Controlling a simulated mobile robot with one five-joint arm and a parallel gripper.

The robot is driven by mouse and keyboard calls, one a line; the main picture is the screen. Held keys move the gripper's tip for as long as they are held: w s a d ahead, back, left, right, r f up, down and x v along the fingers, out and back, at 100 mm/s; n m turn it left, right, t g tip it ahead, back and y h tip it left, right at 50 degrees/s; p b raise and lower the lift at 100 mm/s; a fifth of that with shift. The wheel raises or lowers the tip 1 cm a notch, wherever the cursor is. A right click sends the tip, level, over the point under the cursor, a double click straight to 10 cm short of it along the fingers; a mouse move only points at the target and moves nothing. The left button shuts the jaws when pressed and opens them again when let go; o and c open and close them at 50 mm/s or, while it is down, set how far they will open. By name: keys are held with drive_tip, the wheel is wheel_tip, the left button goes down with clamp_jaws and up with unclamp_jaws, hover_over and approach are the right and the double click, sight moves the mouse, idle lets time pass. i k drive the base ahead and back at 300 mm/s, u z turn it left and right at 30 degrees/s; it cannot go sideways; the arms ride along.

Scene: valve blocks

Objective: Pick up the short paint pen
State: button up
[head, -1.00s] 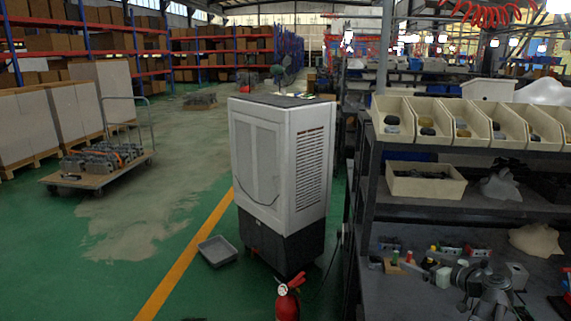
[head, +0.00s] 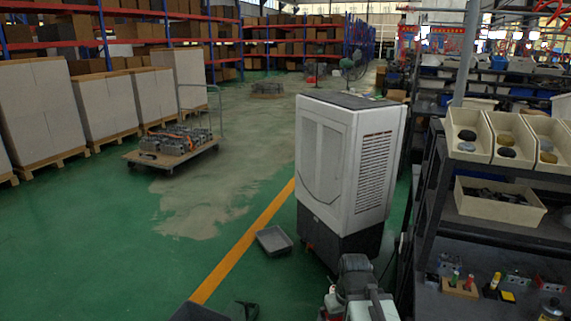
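In the head view, a small wooden block (head: 460,289) on the right bench holds a small green pen (head: 455,277) and a small red pen (head: 469,282) upright. A yellow-and-black marker-like item (head: 494,282) stands just right of them. I cannot tell which is the short paint pen. Part of my arm, grey and white, shows at the bottom centre, left of the bench and apart from these items. Dark shapes at the bottom edge left of it may be my gripper, but they are cut off and unclear, so its opening cannot be read.
A black shelf bench (head: 480,232) with cream bins (head: 468,134) stands at the right. A white air cooler (head: 345,165) and a grey tray (head: 273,240) are left of it. A fire extinguisher is mostly hidden behind my arm. A loaded cart (head: 170,152) stands left.

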sight(494, 283)
drive_tip(key=u, duration=0.1)
drive_tip(key=k, duration=0.5)
drive_tip(key=u, duration=2.6)
drive_tip(key=k, duration=2.65)
drive_tip(key=z, duration=0.65)
drive_tip(key=i, duration=1.05)
drive_tip(key=u, duration=0.1)
